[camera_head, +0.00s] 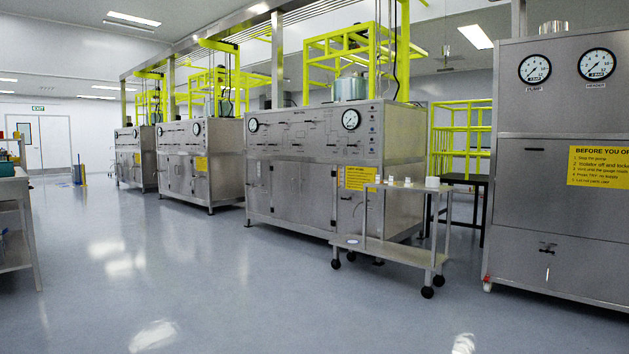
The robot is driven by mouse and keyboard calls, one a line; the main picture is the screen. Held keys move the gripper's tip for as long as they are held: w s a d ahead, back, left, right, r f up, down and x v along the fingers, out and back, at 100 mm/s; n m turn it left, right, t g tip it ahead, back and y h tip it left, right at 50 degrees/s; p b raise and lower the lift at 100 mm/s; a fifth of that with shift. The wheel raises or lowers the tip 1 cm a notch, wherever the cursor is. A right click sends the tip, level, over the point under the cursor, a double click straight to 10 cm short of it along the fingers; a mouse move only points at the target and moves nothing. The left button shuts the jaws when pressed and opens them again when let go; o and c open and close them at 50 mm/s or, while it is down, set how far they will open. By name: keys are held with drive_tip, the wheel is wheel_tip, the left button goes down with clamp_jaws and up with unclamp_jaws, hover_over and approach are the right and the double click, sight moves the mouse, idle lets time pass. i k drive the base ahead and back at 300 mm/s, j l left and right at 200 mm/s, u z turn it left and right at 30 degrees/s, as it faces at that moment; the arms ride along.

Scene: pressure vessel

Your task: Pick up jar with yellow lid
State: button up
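I cannot make out a jar with a yellow lid anywhere in the head view. A steel trolley (410,188) on black casters stands right of centre, with a few small whitish items on its top. The largest is a white cup-like item (432,183) near the right end. They are too small to tell whether any is a jar, and no yellow lid shows on them. My gripper is not in view.
Steel cabinets with gauges (300,190) line the middle. A large steel cabinet (555,200) stands at the right, near the trolley. A steel bench (22,190) with small unclear items is at the left edge. The grey floor (200,270) is clear in front.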

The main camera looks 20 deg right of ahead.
sight(408, 177)
drive_tip(key=z, duration=1.25)
